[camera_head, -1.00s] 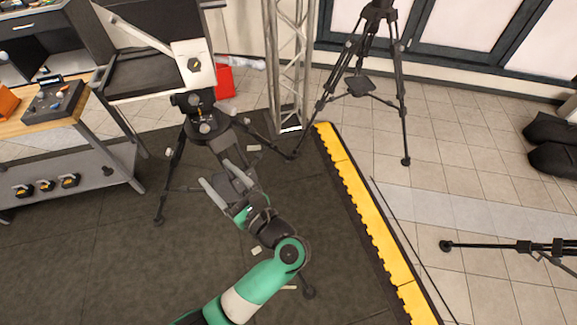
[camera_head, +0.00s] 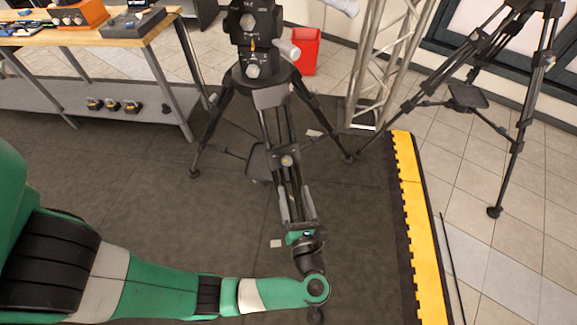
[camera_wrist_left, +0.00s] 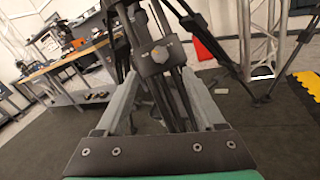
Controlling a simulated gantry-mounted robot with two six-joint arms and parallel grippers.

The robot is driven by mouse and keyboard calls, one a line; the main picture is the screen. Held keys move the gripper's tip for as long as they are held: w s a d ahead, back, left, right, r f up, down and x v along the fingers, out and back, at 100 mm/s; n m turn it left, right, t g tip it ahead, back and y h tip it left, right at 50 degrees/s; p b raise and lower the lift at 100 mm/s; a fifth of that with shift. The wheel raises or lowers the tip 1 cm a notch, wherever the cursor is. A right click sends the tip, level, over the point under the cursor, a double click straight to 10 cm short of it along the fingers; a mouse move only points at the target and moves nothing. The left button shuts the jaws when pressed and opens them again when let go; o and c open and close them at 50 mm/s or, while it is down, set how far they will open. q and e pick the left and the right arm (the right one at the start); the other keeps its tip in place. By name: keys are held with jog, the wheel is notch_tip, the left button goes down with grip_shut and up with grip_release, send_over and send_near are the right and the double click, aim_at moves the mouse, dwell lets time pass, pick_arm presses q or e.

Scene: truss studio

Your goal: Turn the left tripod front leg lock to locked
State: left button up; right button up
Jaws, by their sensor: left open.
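The left tripod (camera_head: 252,78), black, stands on the dark mat with its front leg (camera_head: 279,125) reaching toward me. A lock with a small light knob (camera_head: 287,160) sits partway down that leg. In the left wrist view the lock knob (camera_wrist_left: 159,54) is hexagonal, on a dark block just beyond the fingertips. My left gripper (camera_head: 294,192) is open, its two grey fingers lined up along the leg, below the lock. In the left wrist view the fingers (camera_wrist_left: 160,76) lie on either side of the leg; contact is unclear. My right gripper is not in view.
A second tripod (camera_head: 468,95) stands at right beyond the yellow mat edging (camera_head: 412,200). A metal truss (camera_head: 370,70) and a red bin (camera_head: 303,52) stand behind. A workbench (camera_head: 150,30) is at upper left. The mat at left is mostly clear.

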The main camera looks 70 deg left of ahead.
aim_at(287, 162)
pick_arm(q)
jog(key=b+x, duration=0.1)
jog(key=x, duration=0.9)
jog(key=shift+a+b, duration=0.15)
jog(key=shift+b, duration=0.25)
grip_shut()
